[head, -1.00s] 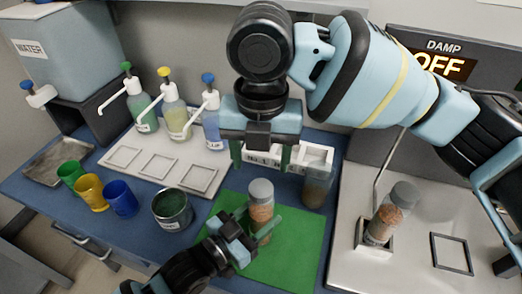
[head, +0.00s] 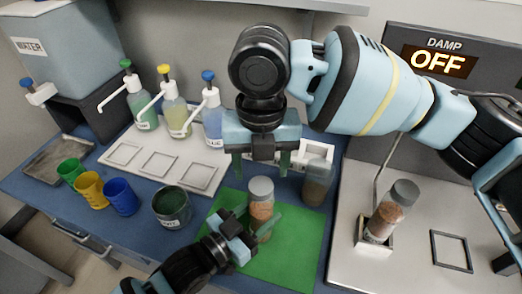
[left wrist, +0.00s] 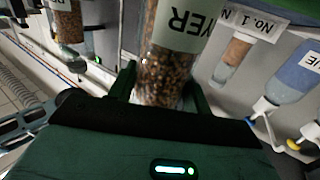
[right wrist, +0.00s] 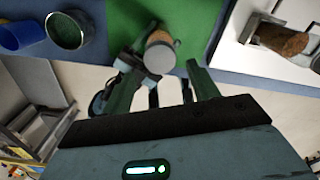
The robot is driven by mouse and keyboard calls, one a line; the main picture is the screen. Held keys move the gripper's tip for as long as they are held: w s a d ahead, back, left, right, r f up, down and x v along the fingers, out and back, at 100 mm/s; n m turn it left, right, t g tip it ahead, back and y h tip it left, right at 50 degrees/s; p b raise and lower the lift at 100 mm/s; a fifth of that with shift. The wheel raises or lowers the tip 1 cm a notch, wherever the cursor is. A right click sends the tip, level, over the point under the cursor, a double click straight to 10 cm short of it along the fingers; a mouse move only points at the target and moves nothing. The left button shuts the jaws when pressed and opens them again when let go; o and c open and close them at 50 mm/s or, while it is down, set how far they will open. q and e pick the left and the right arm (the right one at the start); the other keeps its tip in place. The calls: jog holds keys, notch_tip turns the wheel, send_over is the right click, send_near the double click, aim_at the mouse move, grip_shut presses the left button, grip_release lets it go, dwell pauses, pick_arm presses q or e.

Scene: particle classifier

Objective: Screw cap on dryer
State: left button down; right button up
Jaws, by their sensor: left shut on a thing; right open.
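The dryer bottle (head: 261,206), clear with brown grains, stands upright on the green mat (head: 296,248). Its label, partly readable as "YER", shows in the left wrist view (left wrist: 165,75). A grey cap (head: 261,186) sits on its top; I cannot tell how tightly. The cap also shows in the right wrist view (right wrist: 159,59). My left gripper (head: 254,224) is shut around the bottle's lower part. My right gripper (head: 260,164) is open and empty, pointing down just above the cap.
Another capped bottle (head: 317,181) stands behind right of the dryer. A tilted bottle (head: 386,222) sits in a holder on the grey DAMP machine. A dark green tub (head: 171,208), coloured cups (head: 121,198) and pump bottles (head: 175,116) are at the left.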

aim_at(261, 185)
jog(key=shift+f, duration=2.3)
jog(key=shift+c, duration=0.3)
jog(key=c, duration=1)
jog(key=m, duration=1.3)
jog(key=shift+m, duration=0.4)
jog(key=m, duration=0.5)
jog(key=shift+m, duration=0.3)
